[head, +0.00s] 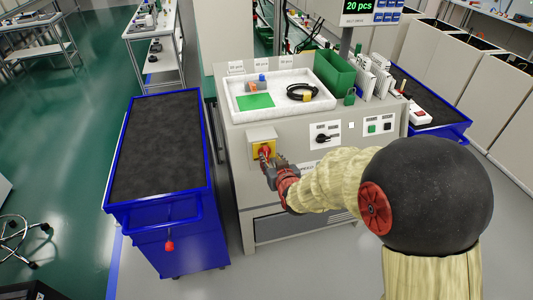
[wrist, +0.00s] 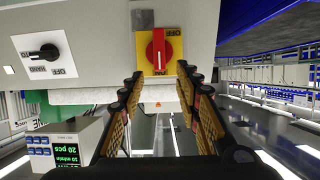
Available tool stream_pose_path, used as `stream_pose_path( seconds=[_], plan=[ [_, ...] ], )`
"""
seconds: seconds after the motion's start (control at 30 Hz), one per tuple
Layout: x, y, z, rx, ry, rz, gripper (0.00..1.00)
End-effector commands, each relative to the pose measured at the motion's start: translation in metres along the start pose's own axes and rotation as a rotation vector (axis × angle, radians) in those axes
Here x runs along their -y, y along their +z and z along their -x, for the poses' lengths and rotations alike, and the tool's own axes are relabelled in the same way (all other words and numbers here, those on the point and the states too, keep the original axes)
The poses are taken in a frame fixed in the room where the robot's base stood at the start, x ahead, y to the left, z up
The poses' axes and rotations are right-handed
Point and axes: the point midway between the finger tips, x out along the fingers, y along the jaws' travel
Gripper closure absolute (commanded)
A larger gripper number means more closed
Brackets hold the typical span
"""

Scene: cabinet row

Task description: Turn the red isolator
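The red isolator is a red rotary handle on a yellow plate, set in a box on the front of the grey cabinet (head: 228,135). The handle (wrist: 158,50) stands lengthwise in the wrist view, which shows the panel upside down, with lettering beside it on the plate. In the head view the isolator (head: 265,150) is partly covered by my gripper (head: 268,160). In the wrist view my gripper (wrist: 160,72) is open and empty. Its fingertips sit just short of the handle, one to each side; I see no contact.
A black selector switch (wrist: 45,53) is on the same panel, also seen in the head view (head: 323,138). A white tray (head: 232,106) and green bin (head: 334,70) stand on top. A blue cart (head: 160,145) stands close on the left. Green floor (head: 60,110) lies open beyond it.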

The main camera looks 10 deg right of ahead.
Motion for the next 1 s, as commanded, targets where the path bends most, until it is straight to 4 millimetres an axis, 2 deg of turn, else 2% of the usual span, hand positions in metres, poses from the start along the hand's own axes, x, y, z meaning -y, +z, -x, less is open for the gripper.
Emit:
stream_pose_path(
  seconds=[0.3, 0.5, 0.87, 1.0],
  plan=[
    [0.0, 0.002, -0.046, -0.001, 0.0, 0.0, 0.67],
    [0.0, 0.001, -0.067, -0.001, 0.0, 0.0, 0.67],
    [0.0, -0.001, -0.073, -0.001, 0.0, 0.0, 0.67],
    [0.0, -0.001, -0.073, -0.001, 0.0, 0.0, 0.73]
  ],
)
